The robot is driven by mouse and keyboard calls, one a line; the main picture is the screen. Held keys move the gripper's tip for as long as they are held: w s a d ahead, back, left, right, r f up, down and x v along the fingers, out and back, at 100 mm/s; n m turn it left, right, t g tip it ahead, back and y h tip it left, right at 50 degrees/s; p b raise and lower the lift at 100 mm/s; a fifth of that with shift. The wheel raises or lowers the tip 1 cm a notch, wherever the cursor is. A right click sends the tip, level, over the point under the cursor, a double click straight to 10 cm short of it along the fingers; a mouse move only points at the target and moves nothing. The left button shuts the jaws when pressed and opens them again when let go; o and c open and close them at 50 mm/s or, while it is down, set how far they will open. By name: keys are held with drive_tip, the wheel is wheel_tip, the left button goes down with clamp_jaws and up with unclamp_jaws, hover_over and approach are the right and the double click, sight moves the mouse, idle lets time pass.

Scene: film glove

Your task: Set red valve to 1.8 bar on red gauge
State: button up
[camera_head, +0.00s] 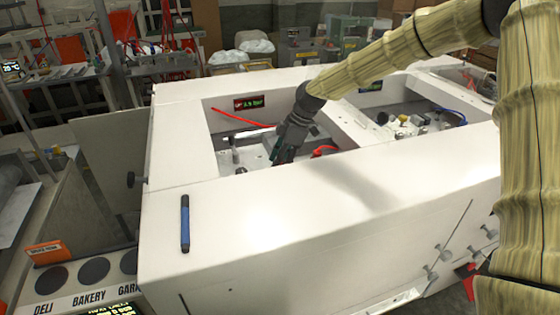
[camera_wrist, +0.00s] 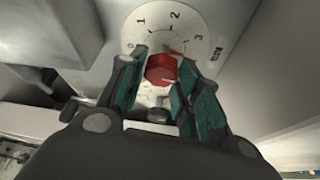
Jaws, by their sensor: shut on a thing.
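The red valve (camera_wrist: 160,69) is a red faceted knob on a round pale dial (camera_wrist: 151,18) marked 1, 2 and 3 in the wrist view. My gripper (camera_wrist: 161,75) has its green-padded fingers on either side of the knob, shut on it. In the head view my gripper (camera_head: 283,150) reaches down into the left opening of the white cabinet (camera_head: 250,215), and the arm hides the valve there. The red gauge (camera_head: 248,102) is a small dark display with red digits on the opening's back wall. Its digits are too small to read surely.
A red hose (camera_head: 240,117) runs below the red gauge. A second opening to the right holds a blue display (camera_head: 370,86), small fittings and a blue hose (camera_head: 451,113). A blue pen-like object (camera_head: 185,222) lies on the cabinet top. Walls enclose my gripper's opening.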

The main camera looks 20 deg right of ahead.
drive_tip(key=n+g, duration=0.1)
drive_tip(key=n, duration=0.3)
drive_tip(key=shift+w+n+g, duration=0.2)
drive_tip(key=shift+n+g, duration=0.1)
drive_tip(key=shift+g, duration=0.1)
drive_tip(key=n+g, duration=0.1)
drive_tip(key=n, duration=0.2)
drive_tip(key=shift+r+n+h+b, duration=0.15)
drive_tip(key=shift+n+h+b, duration=0.2)
drive_tip(key=shift+n+h, duration=0.05)
drive_tip(key=n+g, duration=0.1)
drive_tip(key=n, duration=0.2)
drive_tip(key=shift+w+h, duration=0.1)
drive_tip(key=shift+h, duration=0.3)
drive_tip(key=shift+n+g+h, duration=0.5)
drive_tip(key=shift+n+h, duration=0.1)
drive_tip(key=shift+n, duration=1.6)
drive_tip(key=o, duration=1)
